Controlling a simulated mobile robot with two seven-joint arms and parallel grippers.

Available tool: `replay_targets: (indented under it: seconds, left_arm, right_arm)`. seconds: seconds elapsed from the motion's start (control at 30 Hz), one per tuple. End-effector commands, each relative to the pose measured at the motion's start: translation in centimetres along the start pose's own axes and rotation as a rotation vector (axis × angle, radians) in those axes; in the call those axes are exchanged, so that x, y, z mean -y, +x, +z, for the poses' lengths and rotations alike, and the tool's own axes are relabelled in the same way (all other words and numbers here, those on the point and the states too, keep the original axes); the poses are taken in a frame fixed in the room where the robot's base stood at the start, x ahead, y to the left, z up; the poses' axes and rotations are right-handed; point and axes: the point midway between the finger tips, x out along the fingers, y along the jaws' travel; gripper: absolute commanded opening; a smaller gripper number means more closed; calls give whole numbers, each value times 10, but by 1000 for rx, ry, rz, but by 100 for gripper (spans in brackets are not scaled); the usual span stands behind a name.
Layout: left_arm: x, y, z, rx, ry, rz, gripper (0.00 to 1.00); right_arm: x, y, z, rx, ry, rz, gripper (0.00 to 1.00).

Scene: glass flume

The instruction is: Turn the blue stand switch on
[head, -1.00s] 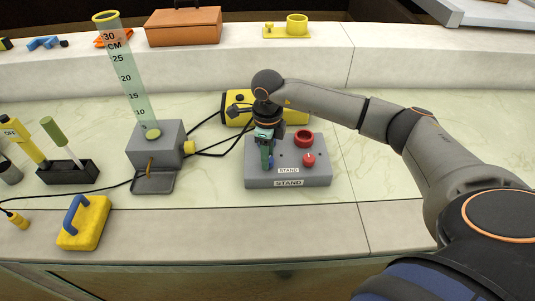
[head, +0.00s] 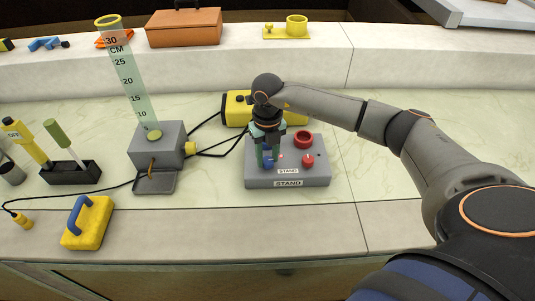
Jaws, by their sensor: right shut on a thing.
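The grey stand box (head: 315,180), labelled STAND, sits on the pale counter near the middle of the head view. The blue stand switch (head: 267,159) is at the left of its top face, mostly hidden by my fingers. My right gripper (head: 268,157) points down over it, with its green fingers on either side, shut on the blue switch. I cannot read the switch's position. My left gripper is not in view.
A red knob (head: 308,161) and a red ring (head: 303,139) are on the same box. A yellow device (head: 237,108) lies behind it. A grey block (head: 160,147) with a measuring tube stands left. The counter right of the box is clear.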

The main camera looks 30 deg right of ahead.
Motion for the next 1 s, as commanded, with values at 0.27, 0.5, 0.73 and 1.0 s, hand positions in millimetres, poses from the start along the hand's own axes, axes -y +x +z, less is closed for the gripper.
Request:
replay_targets:
  seconds: [0.27, 0.5, 0.73, 1.0]
  left_arm:
    - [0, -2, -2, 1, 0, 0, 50]
    - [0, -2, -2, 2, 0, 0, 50]
    - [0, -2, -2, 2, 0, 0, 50]
    - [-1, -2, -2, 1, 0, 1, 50]
  right_arm:
    - [0, -1, 1, 2, 104, 0, 0]
    - [0, -1, 1, 2, 131, 0, 0]
    - [0, -1, 1, 2, 133, 1, 0]
    - [0, -1, 1, 2, 131, 1, 60]
